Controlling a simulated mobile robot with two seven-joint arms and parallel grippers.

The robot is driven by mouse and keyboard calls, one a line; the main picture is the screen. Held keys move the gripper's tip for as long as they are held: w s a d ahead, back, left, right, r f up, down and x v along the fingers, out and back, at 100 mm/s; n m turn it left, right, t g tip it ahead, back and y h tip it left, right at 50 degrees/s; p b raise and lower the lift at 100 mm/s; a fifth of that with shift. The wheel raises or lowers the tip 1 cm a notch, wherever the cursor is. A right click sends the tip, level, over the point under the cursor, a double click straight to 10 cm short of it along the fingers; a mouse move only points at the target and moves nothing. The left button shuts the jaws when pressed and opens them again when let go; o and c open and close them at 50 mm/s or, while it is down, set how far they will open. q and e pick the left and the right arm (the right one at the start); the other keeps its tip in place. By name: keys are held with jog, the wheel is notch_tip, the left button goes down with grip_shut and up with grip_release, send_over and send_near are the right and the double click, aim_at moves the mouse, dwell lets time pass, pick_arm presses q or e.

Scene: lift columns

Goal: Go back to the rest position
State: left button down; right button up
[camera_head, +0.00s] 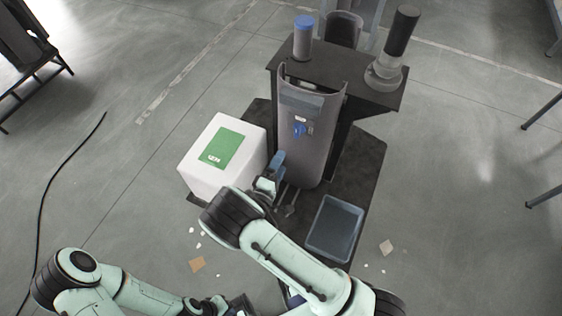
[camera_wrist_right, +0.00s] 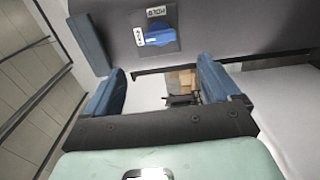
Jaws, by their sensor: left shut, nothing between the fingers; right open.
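My right gripper (camera_head: 275,172) is in front of the grey column housing (camera_head: 308,145), beside the white box. In the right wrist view the right gripper (camera_wrist_right: 162,90) has its blue fingers wide apart, with nothing held between them. A blue dial (camera_head: 299,128) with white labels sits on the housing; in the right wrist view the dial (camera_wrist_right: 158,36) is just beyond the fingers. My left gripper (camera_head: 242,304) is low at the bottom edge, shut and empty, mostly cut off and partly behind the right arm.
A white box (camera_head: 200,180) with a green label stands left of the housing. A blue-grey tray (camera_head: 334,228) lies to its right. A blue-capped cylinder (camera_head: 303,40) and a black-topped cylinder (camera_head: 396,45) stand on the dark shelf (camera_head: 340,68). Small scraps litter the floor.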

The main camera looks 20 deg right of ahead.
jog(key=shift+f, duration=0.1)
dwell(0.3)
jog(key=s+d+f+m+g+y+p, duration=0.1)
jog(key=s+d+f+m+g+y, duration=0.2)
jog(key=s+f, duration=0.45)
jog(key=s+f+m+g+y+p, duration=0.15)
jog(key=s+f+g+y, duration=0.35)
jog(key=f, duration=0.5)
pick_arm(q)
jog(key=r, duration=0.1)
jog(key=w+r+p, duration=0.1)
jog(key=r, duration=0.1)
jog(key=w+r, duration=0.1)
jog(key=shift+r+p, duration=0.3)
jog(key=shift+p, duration=0.05)
pick_arm(e)
jog(key=s+a+r+m+g+y, duration=0.1)
jog(key=s+a+m+y, duration=0.3)
jog(key=s, duration=0.4)
jog(key=s+a+r+m+g+y, duration=0.1)
jog(key=s+a+m+g+y, duration=0.2)
jog(key=s+a+y, duration=0.2)
jog(key=s+a, duration=0.1)
jog(key=s, duration=0.2)
jog(key=shift+a+m+g, duration=0.25)
jog(key=shift+m+g, duration=0.05)
jog(key=shift+m, duration=0.05)
jog(key=shift+r, duration=0.1)
